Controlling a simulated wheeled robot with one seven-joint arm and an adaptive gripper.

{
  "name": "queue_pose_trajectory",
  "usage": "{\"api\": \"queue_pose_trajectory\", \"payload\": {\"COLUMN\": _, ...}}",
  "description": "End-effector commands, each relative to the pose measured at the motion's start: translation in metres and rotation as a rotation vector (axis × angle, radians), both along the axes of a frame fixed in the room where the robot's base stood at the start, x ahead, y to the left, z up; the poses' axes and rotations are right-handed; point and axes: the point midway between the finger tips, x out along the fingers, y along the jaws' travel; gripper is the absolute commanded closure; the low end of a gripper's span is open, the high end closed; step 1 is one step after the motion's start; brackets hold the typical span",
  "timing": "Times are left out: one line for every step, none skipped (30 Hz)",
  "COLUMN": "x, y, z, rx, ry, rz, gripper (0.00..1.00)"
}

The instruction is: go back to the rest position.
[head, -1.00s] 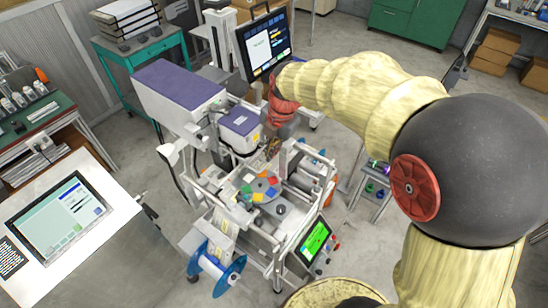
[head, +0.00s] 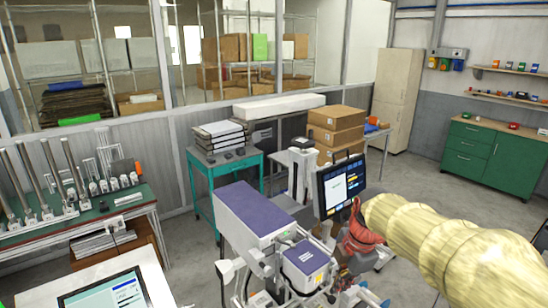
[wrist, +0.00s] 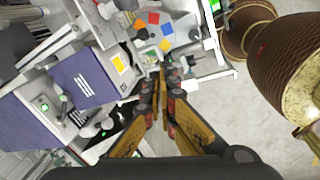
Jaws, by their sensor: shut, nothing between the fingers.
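My gripper (wrist: 163,80) shows in the wrist view with its dark, yellow-sided fingers together and nothing between them. It hangs above the machine's edge, pointing toward the round plate with coloured squares (wrist: 153,30). In the head view my pale yellow sleeved arm comes in from the right and ends in a red wrist part beside the monitor; the fingers cannot be made out there. The machine (head: 262,215) with purple-topped housings stands below and left of the wrist. Its lower part is cut off in the head view.
A monitor (head: 342,185) stands close to my wrist. A teal table (head: 222,165) with stacked binders and cardboard boxes (head: 336,137) are behind. A green cabinet (head: 488,160) is at right, with open floor before it. A touchscreen panel (head: 105,292) is at lower left.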

Motion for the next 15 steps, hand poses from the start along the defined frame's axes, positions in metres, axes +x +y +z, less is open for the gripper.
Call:
{"api": "queue_pose_trajectory", "payload": {"x": -0.005, "y": -0.001, "z": -0.007, "rx": 0.013, "ry": 0.022, "rz": -0.098, "gripper": 1.0}}
{"api": "queue_pose_trajectory", "payload": {"x": -0.008, "y": -0.002, "z": -0.01, "rx": 0.021, "ry": 0.034, "rz": -0.167, "gripper": 1.0}}
{"api": "queue_pose_trajectory", "payload": {"x": -0.012, "y": -0.002, "z": -0.014, "rx": 0.031, "ry": 0.05, "rz": -0.258, "gripper": 1.0}}
{"api": "queue_pose_trajectory", "payload": {"x": -0.016, "y": -0.003, "z": -0.016, "rx": 0.04, "ry": 0.059, "rz": -0.326, "gripper": 1.0}}
{"api": "queue_pose_trajectory", "payload": {"x": -0.02, "y": -0.004, "z": -0.018, "rx": 0.047, "ry": 0.067, "rz": -0.393, "gripper": 1.0}}
{"api": "queue_pose_trajectory", "payload": {"x": -0.026, "y": -0.004, "z": -0.019, "rx": 0.058, "ry": 0.075, "rz": -0.483, "gripper": 1.0}}
{"api": "queue_pose_trajectory", "payload": {"x": -0.03, "y": -0.005, "z": -0.02, "rx": 0.064, "ry": 0.08, "rz": -0.551, "gripper": 1.0}}
{"api": "queue_pose_trajectory", "payload": {"x": -0.035, "y": -0.006, "z": -0.021, "rx": 0.072, "ry": 0.084, "rz": -0.617, "gripper": 1.0}}
{"api": "queue_pose_trajectory", "payload": {"x": -0.042, "y": -0.006, "z": -0.023, "rx": 0.083, "ry": 0.088, "rz": -0.707, "gripper": 1.0}}
{"api": "queue_pose_trajectory", "payload": {"x": -0.048, "y": -0.007, "z": -0.024, "rx": 0.091, "ry": 0.091, "rz": -0.773, "gripper": 1.0}}
{"api": "queue_pose_trajectory", "payload": {"x": -0.053, "y": -0.008, "z": -0.024, "rx": 0.1, "ry": 0.091, "rz": -0.84, "gripper": 1.0}}
{"api": "queue_pose_trajectory", "payload": {"x": -0.061, "y": -0.008, "z": -0.026, "rx": 0.114, "ry": 0.09, "rz": -0.93, "gripper": 1.0}}
{"api": "queue_pose_trajectory", "payload": {"x": -0.067, "y": -0.009, "z": -0.027, "rx": 0.126, "ry": 0.089, "rz": -0.995, "gripper": 1.0}}
{"api": "queue_pose_trajectory", "payload": {"x": -0.074, "y": -0.009, "z": -0.028, "rx": 0.137, "ry": 0.088, "rz": -1.061, "gripper": 1.0}}
{"api": "queue_pose_trajectory", "payload": {"x": -0.083, "y": -0.01, "z": -0.029, "rx": 0.153, "ry": 0.086, "rz": -1.147, "gripper": 1.0}}
